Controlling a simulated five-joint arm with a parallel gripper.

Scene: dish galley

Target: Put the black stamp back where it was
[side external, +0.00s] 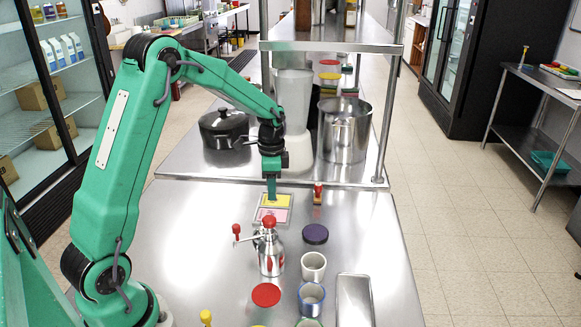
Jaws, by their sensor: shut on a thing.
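My gripper (271,195) points straight down over a tray with a yellow pad (283,201) and a pink pad (280,216). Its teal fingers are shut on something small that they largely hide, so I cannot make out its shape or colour. No black stamp shows clearly anywhere in view. I cannot tell whether the fingertips or the held thing touch the yellow pad. A stamp with a red handle (318,193) stands upright to the right of the tray.
A metal pot with red knobs (271,252) stands just in front of the tray. A dark purple disc (315,234), a red disc (266,295), several cups (313,266) and a metal tray (354,300) lie nearer. A shelf post (387,110) rises behind right. The counter's left is clear.

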